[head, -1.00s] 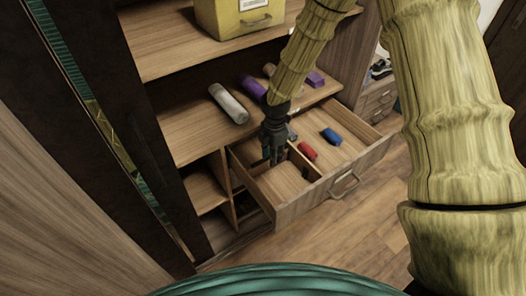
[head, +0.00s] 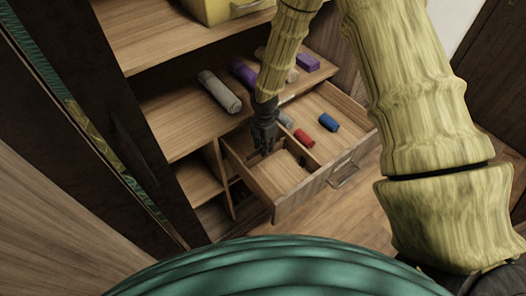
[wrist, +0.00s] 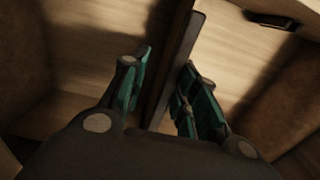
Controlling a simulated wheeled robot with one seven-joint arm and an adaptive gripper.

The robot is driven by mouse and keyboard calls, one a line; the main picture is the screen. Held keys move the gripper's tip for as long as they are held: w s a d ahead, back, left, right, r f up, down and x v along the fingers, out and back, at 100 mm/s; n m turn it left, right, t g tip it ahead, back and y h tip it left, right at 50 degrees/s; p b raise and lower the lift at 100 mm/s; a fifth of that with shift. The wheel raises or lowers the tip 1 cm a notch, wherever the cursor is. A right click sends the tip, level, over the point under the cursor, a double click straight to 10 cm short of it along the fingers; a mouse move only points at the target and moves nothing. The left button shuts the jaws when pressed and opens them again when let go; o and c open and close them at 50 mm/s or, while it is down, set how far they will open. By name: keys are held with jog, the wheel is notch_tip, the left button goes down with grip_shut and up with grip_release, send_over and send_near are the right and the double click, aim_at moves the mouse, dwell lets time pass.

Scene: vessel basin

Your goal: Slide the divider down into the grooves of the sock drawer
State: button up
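The sock drawer (head: 345,158) is pulled out of the cabinet, its front and handle facing right. A thin upright board that looks like the divider (head: 297,147) stands inside it, parting a nearly empty left section from a right section with rolled socks. My gripper (head: 259,152) is low over the drawer's left rear part. In the wrist view, the divider's dark top edge (wrist: 183,62) runs between my two teal fingers (wrist: 158,92). The left finger stands apart from it; the right one is close beside it. Whether the divider sits in its grooves is not clear.
Red (head: 304,138), blue (head: 329,122) and grey (head: 285,119) rolls lie in the drawer's right section. A grey roll (head: 219,91) and purple items (head: 307,62) rest on the shelf above. A small dark piece (wrist: 272,20) shows in the wrist view.

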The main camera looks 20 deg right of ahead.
aim_at(263, 160)
jog(key=shift+a+f, duration=0.1)
jog(key=shift+f, duration=0.1)
jog(key=shift+s+a+f+p, duration=0.15)
jog(key=shift+s+f+p, duration=0.35)
jog(key=shift+p, duration=0.15)
jog(key=shift+w+f+p, duration=0.15)
jog(key=shift+f+p, duration=0.05)
jog(key=shift+f, duration=0.55)
jog(key=shift+w+f+p, duration=0.1)
jog(key=shift+f+p, duration=0.05)
jog(key=shift+f, duration=0.6)
jog(key=shift+s, duration=0.15)
jog(key=c, duration=0.5)
grip_shut()
